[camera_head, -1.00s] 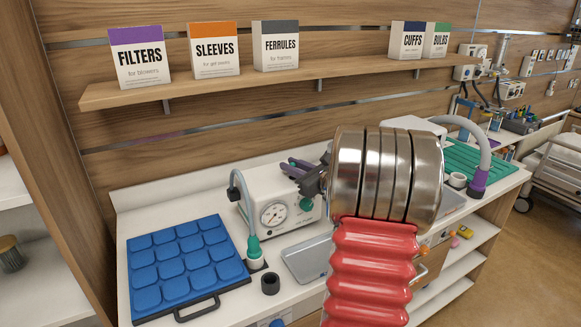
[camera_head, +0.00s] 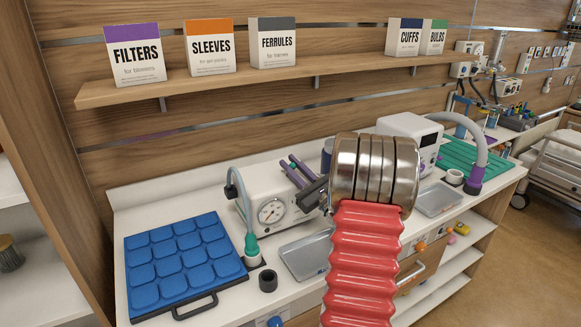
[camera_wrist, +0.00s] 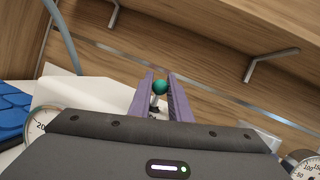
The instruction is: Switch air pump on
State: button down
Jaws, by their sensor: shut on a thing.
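A white box with a round pressure gauge (camera_head: 271,212), which looks like the air pump, stands at the back of the counter. A grey hose with a teal end (camera_head: 251,243) arches down at its left side. My gripper (camera_head: 289,163) is above the right part of this box, its purple fingers pointing up and left. In the wrist view my gripper (camera_wrist: 160,80) is shut on a small teal ball knob (camera_wrist: 160,88) on a thin metal stem.
A blue padded tray (camera_head: 185,262) lies at left, with a dark ring (camera_head: 268,281) beside it. A shallow metal tray (camera_head: 305,258) lies before the box. A shelf (camera_head: 210,82) with labelled cartons runs above. Another white device (camera_head: 408,135) stands at right.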

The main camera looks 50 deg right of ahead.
jog(key=c, duration=1.7)
grip_release()
jog(key=shift+o, duration=0.2)
jog(key=shift+s, duration=0.15)
jog(key=v, duration=1.3)
jog(key=shift+s+f, duration=0.2)
jog(key=shift+f, duration=0.05)
jog(key=shift+a, duration=0.1)
